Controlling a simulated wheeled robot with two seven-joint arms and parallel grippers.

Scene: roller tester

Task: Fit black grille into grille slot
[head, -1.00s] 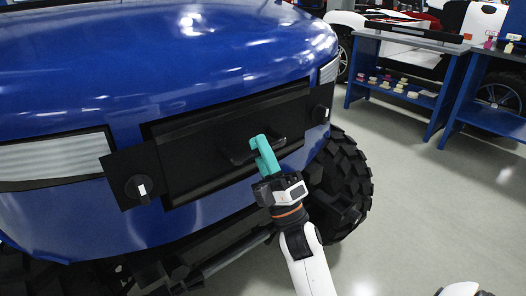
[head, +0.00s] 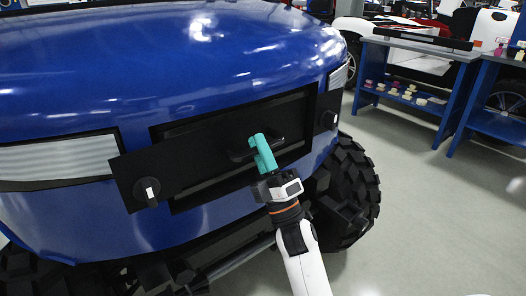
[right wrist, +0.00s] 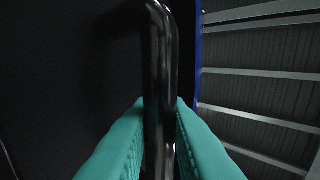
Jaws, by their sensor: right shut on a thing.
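The black grille (head: 195,165) is a long dark panel with a round knob near each end and a U-shaped handle (head: 238,157) in the middle. It lies across the front of the grille slot (head: 187,207), a dark recess in the blue vehicle nose. Slot edges show above and below the panel, and its left end overlaps the blue body. How deep it sits I cannot tell. My right gripper (head: 262,152) is shut on the handle; the right wrist view shows its teal fingers either side of the black bar (right wrist: 159,90). My left gripper is out of view.
Headlights (head: 58,158) flank the slot on the blue body (head: 200,60). A large black tyre (head: 350,190) is right of my arm. Blue tables (head: 420,50) with small parts stand at the back right. The floor (head: 430,220) between is clear.

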